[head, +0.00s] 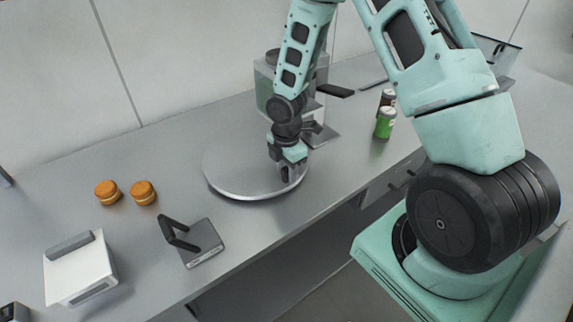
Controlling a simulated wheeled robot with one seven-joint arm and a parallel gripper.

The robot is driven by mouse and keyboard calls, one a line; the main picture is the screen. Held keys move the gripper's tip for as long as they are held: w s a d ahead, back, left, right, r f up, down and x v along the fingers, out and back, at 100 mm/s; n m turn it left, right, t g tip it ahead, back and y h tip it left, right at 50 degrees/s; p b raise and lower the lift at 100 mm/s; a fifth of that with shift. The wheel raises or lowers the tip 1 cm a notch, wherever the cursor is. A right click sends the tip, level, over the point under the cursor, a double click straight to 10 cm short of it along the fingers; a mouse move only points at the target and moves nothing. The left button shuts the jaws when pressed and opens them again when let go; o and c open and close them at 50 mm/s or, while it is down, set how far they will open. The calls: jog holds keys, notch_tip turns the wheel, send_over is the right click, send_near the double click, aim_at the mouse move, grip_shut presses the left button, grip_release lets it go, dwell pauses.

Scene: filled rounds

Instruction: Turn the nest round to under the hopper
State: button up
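A round grey turntable (228,180) lies on the steel counter. My gripper (291,182) points down over its right part, with the fingertips at or just above the surface. I cannot tell whether they touch it or hold anything, and the finger gap is too small to read. A nest on the turntable cannot be made out; the gripper and wrist cover part of the disc. A grey machine with a greenish clear container (264,88), possibly the hopper, stands behind the turntable, partly hidden by my arm.
Two orange-brown filled rounds (107,192) (143,192) sit on the left. A small grey device with a black handle (200,243) and a white box (78,270) stand nearer.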

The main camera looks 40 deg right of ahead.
notch_tip(320, 180, up, 17)
jog(key=shift+r+b, duration=0.2)
jog(key=shift+b, duration=0.2)
jog(key=shift+a, duration=0.1)
dwell(0.4)
